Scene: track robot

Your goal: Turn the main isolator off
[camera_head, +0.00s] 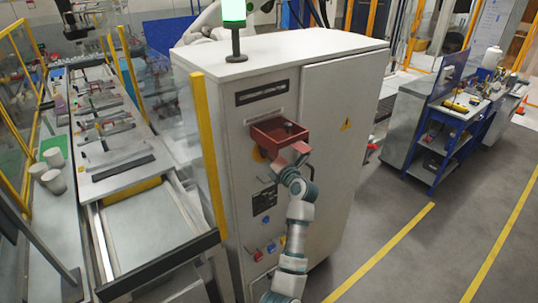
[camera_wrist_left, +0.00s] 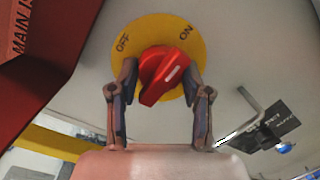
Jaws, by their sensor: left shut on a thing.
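The main isolator is a red rotary knob (camera_wrist_left: 163,72) on a round yellow plate (camera_wrist_left: 160,24) marked OFF at upper left and ON at upper right. The knob's white mark slants up to the right, toward the ON side. My left gripper (camera_wrist_left: 160,80) has one finger on each side of the knob and is shut on it. In the head view, my left gripper (camera_head: 288,152) is at the front of the grey cabinet (camera_head: 335,120), just below a red box-like housing (camera_head: 278,132). There the knob is hidden; only an edge of the yellow plate shows. My right gripper is not in view.
The red housing, lettered "MAIN IS...", borders the wrist view at upper left (camera_wrist_left: 45,45). A metal handle (camera_wrist_left: 240,128) lies right of the gripper. A yellow post (camera_head: 208,155) stands left of the cabinet. Clear floor (camera_head: 395,225) lies to the right.

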